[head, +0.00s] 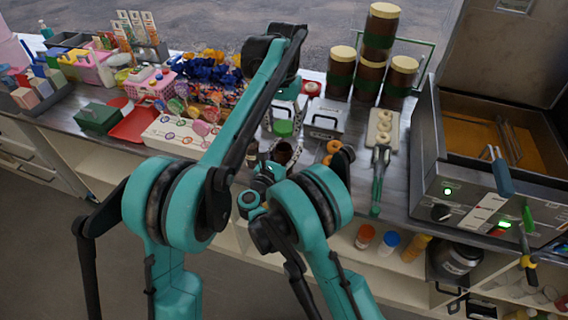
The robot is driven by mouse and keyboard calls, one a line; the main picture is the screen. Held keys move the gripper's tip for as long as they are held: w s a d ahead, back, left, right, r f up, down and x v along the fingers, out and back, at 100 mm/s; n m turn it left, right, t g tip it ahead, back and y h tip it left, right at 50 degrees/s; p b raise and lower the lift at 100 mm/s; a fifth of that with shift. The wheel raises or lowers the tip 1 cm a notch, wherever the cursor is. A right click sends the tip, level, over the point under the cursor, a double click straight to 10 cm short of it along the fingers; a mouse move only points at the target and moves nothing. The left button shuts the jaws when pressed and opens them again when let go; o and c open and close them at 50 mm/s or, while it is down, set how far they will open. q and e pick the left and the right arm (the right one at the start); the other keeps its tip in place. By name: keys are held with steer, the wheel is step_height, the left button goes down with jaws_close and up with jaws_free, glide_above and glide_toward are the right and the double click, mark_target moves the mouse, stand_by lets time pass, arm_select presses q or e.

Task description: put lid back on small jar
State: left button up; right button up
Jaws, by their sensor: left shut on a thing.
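A small dark brown open-topped vessel (286,152), which looks like the small jar, stands near the counter's front edge, partly hidden by my arms. My left gripper (270,171) is low beside it, to its lower left. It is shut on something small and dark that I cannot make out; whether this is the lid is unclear. I cannot pick out a separate lid on the counter. My right arm covers the front edge to the right, and I cannot see its gripper.
Tall brown jars with cream lids (369,77) stand at the back. A grey metal box (325,118) and a green-handled tool (378,180) lie near the jar. A large metal appliance (455,185) blocks the right. A patterned white box (180,136) and sweets fill the left.

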jaws_close()
stand_by(0.3)
arm_select(q)
glide_above(283, 149)
steer(key=shift+f, duration=2.5)
steer(key=shift+f, duration=0.1)
steer(key=shift+s+f, duration=0.1)
steer(key=shift+f, duration=0.7)
steer(key=shift+f, duration=0.55)
